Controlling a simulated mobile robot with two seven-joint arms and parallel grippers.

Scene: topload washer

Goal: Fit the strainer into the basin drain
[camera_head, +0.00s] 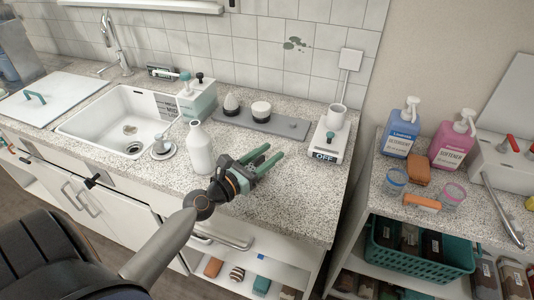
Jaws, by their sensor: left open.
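The white basin (85,125) is set into the speckled counter at the left, with its dark round drain (133,147) near the front right of its floor. A round metal piece with an upright stem (162,150), which looks like the strainer, sits on the counter just right of the basin rim. My left gripper (272,156) is open and empty, with green fingers pointing right and up over the counter. It is well to the right of the strainer, with a white bottle between them. My right gripper is not in view.
The white bottle (200,148) stands close to the strainer and my left wrist. A faucet (113,45) rises behind the basin. The front right counter is clear.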

